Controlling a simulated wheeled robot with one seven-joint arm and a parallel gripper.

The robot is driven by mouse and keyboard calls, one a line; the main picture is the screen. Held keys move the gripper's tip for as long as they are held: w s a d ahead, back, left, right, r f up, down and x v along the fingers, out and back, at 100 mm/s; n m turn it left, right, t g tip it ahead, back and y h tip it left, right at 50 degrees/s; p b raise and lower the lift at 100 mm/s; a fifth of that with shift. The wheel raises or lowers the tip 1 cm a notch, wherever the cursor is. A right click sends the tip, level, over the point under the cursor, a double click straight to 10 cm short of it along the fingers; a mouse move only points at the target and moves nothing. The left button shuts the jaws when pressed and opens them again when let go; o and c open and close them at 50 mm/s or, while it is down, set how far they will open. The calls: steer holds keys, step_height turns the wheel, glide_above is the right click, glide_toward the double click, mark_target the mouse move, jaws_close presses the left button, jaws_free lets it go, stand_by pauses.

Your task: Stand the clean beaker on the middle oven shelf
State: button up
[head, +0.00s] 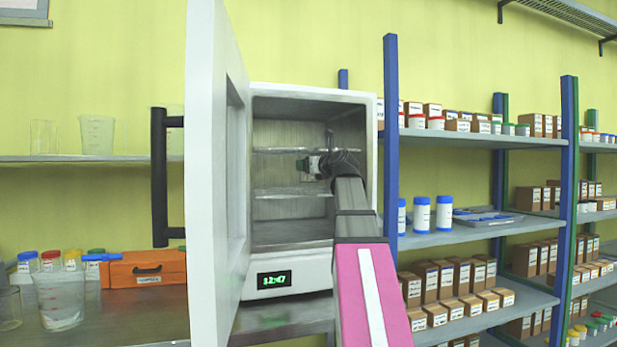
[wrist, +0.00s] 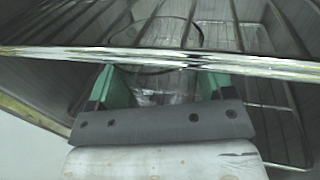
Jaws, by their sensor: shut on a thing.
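The oven (head: 262,100) stands open, with its white door (head: 207,200) swung out to the left. Two wire shelves show inside: an upper one (head: 285,150) and a lower one (head: 285,192). My gripper (head: 308,166) is inside the chamber, between these shelves in height. In the wrist view my gripper (wrist: 160,88) has its green fingers on either side of a clear glass thing, seemingly the beaker (wrist: 160,72). A thin round rim shows beyond the fingers. A shelf's front bar (wrist: 250,61) crosses in front of it. Whether the beaker's base touches a shelf is hidden.
Other clear beakers stand on the left wall shelf (head: 130,158), and one with whitish residue (head: 60,300) is on the bench. An orange case (head: 148,269) lies beside the door. A blue-post rack (head: 391,130) with boxes and bottles is close on the right.

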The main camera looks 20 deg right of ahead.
mark_target(308, 175)
steer(key=shift+w, duration=0.35)
steer(key=shift+w+a, duration=0.2)
steer(key=shift+w, duration=0.35)
steer(key=f, duration=0.3)
steer(key=shift+s, duration=0.25)
steer(key=shift+f, duration=0.25)
steer(key=shift+f, duration=0.1)
steer(key=o, duration=0.9)
steer(key=shift+o, duration=0.2)
steer(key=v, duration=1.2)
